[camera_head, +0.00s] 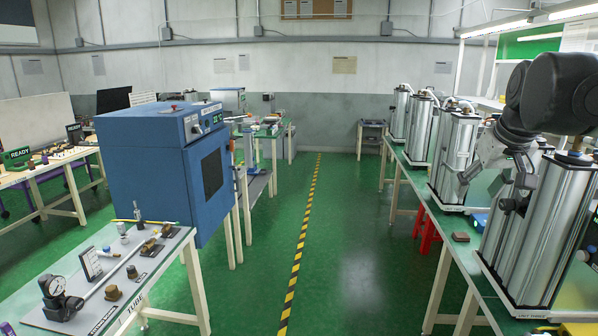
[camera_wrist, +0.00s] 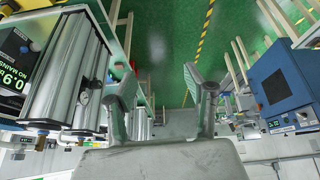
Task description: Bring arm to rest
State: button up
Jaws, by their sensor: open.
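My dark grey arm reaches in from the right edge of the head view, over the right-hand bench. My gripper (camera_head: 487,190) hangs at its end, in front of the silver sieve columns (camera_head: 455,155). A large silver column (camera_wrist: 65,75) stands just left of the fingers in the wrist view. I cannot tell the exact gap between gripper and columns.
A near column labelled unit three (camera_head: 525,240) stands on the right bench. A blue oven (camera_head: 165,165) stands left of the aisle. A grey board with a gauge (camera_head: 60,300) lies front left. The green aisle with its yellow-black stripe (camera_head: 300,235) is clear.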

jog(key=s+a+f+b, duration=0.2)
jog(key=s+a+f, duration=0.7)
jog(key=f, duration=0.3)
jog(key=s+a+f+t+b, duration=0.1)
jog(key=s+a+f+b, duration=0.2)
jog(key=s+a+f, duration=0.7)
notch_tip(320, 180, down, 2)
jog(key=shift+s+f+n+t+y+b, duration=0.3)
jog(key=shift+s+n+y, duration=0.1)
jog(key=shift+s, duration=0.1)
